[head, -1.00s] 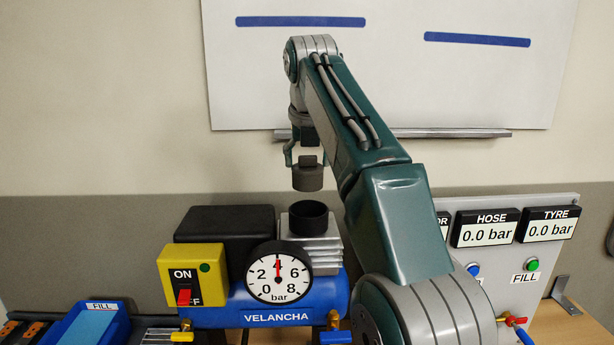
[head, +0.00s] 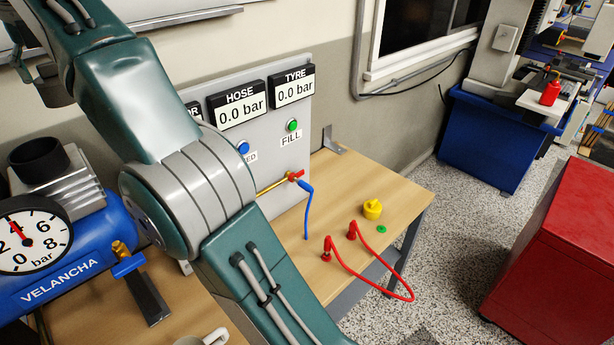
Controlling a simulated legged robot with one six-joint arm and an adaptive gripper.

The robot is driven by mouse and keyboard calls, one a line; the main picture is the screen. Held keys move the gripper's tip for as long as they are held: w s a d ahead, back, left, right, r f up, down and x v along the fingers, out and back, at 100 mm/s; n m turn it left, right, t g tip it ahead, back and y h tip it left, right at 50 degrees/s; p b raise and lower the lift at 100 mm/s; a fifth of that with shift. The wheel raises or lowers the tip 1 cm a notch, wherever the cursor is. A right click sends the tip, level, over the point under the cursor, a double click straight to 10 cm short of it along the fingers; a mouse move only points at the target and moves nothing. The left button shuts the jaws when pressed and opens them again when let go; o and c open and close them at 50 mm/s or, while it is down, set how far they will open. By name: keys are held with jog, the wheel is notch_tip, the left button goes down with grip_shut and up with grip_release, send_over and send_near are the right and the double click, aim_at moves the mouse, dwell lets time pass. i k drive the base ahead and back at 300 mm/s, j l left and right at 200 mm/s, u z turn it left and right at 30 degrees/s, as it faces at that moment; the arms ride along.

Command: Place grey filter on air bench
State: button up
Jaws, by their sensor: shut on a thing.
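The wooden bench (head: 345,178) carries a grey upright panel with HOSE (head: 240,104) and TYRE (head: 294,84) displays, both reading 0.0 bar. I take it to be the air bench. Its right part has bare wood around a few small items. My gripper is out of view; my arm runs off the upper left edge. The grey filter is not in view now. The blue compressor (head: 70,252) stands at the left, with a black open cylinder (head: 38,160) on its finned block.
A yellow item (head: 372,209), a green disc (head: 382,230) and red plugs on a red cable (head: 392,290) occupy the bench's right end. A blue hose (head: 308,210) hangs from the panel's valve. A red cabinet (head: 555,240) and blue bin (head: 490,138) stand right.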

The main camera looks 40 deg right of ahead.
aim_at(397, 191)
jog(key=l+z, duration=0.15)
jog(key=l, duration=0.55)
jog(key=l+z, duration=0.1)
jog(key=l, duration=0.6)
jog(key=l+z, duration=0.15)
jog(key=l, duration=0.55)
jog(key=i+l+z, duration=0.15)
jog(key=l, duration=0.55)
